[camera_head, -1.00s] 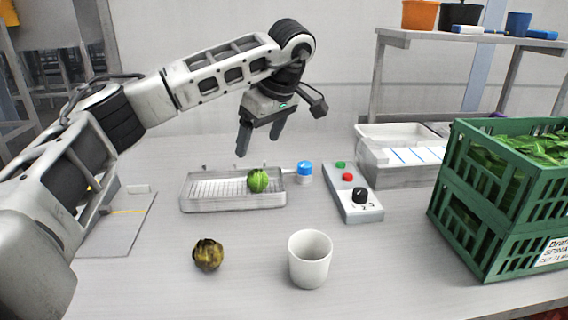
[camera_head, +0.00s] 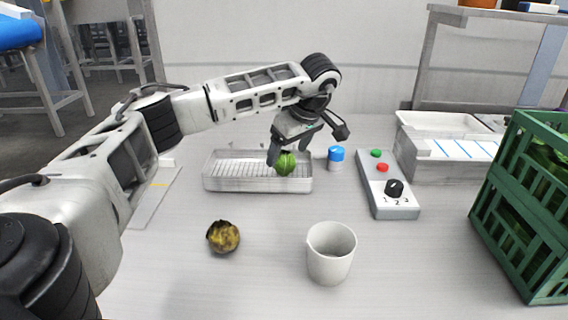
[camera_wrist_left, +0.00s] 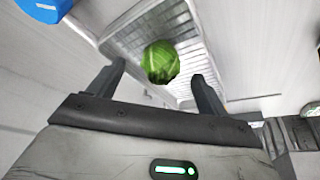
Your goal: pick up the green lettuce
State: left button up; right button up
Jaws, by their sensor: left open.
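The green lettuce (camera_head: 285,164) is a small round head in the right part of a wire-bottomed metal tray (camera_head: 225,182). My left gripper (camera_head: 287,155) is open, pointing down over the tray, with its fingers around or just above the lettuce. In the left wrist view the lettuce (camera_wrist_left: 160,62) shows between and beyond the two open fingertips (camera_wrist_left: 158,82). I cannot tell how far down the fingers reach on it. My right gripper is not in view.
A brown-yellow wilted head (camera_head: 223,237) and a white cup (camera_head: 331,254) stand in front of the tray. A blue-capped jar (camera_head: 336,158) and a control box (camera_head: 388,187) are to its right. A green crate (camera_head: 520,205) stands far right.

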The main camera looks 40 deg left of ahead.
aim_at(286, 152)
pick_arm(q)
jog(key=x, duration=0.4)
jog(key=c, duration=1.1)
jog(key=shift+r, duration=0.1)
jog(key=shift+r, duration=0.25)
notch_tip(286, 152, up, 2)
jog(key=shift+r, duration=0.1)
jog(key=s+d+r, duration=0.2)
jog(key=d+r, duration=0.1)
jog(key=d, duration=0.1)
jog(key=s+d+r+p, duration=0.1)
jog(key=d+r, duration=0.2)
jog(key=d, duration=0.1)
jog(key=s+d+r+p, duration=0.1)
jog(key=s+d+r, duration=0.1)
jog(key=d+r, duration=0.2)
jog(key=shift+s+d, duration=0.3)
jog(key=shift+d, duration=0.15)
